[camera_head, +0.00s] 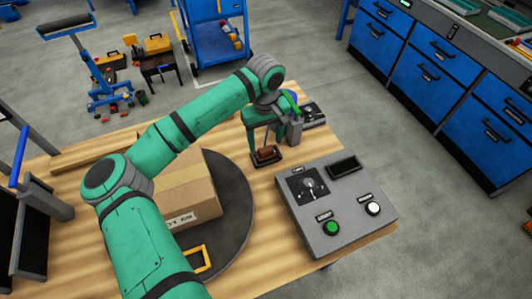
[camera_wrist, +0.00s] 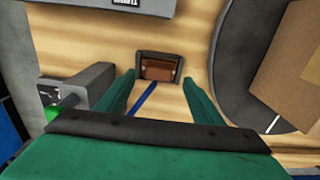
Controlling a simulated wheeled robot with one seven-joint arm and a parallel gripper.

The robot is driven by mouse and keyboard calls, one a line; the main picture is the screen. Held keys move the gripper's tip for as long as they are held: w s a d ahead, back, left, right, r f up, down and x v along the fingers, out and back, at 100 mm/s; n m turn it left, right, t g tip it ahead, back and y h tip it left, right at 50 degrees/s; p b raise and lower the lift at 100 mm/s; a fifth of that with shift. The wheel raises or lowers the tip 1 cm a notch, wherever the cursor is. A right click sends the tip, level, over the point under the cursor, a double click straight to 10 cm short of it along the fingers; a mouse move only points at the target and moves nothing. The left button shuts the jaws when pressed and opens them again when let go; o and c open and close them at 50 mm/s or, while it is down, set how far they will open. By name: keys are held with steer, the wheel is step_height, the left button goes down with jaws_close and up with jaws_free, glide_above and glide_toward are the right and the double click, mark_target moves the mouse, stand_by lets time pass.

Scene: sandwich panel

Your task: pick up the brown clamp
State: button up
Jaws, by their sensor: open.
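The brown clamp (camera_head: 267,152) sits in a small dark holder (camera_head: 275,162) on the wooden table, between the turntable and the grey control box. In the wrist view the brown clamp (camera_wrist: 158,70) lies inside the dark rim of the holder (camera_wrist: 158,53). My gripper (camera_head: 265,140) is over the clamp with its green fingers apart. In the wrist view my gripper (camera_wrist: 159,80) is open and empty, its fingertips just short of the clamp and to either side of it. I cannot tell how high the fingertips are above the holder.
A cardboard box (camera_head: 190,187) stands on the round dark turntable (camera_head: 237,205) to the left. The grey control box (camera_head: 350,222) with a green and a white button is at the right. A small dark device (camera_head: 314,114) sits behind my gripper.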

mark_target(266, 149)
steer(key=f, duration=0.4)
steer(key=shift+w+d+f, duration=0.1)
steer(key=shift+w+f, duration=0.1)
steer(key=shift+f, duration=0.2)
steer(key=shift+c, duration=0.6)
steer(key=c, duration=1)
steer(key=shift+c, duration=0.3)
step_height(266, 149, up, 15)
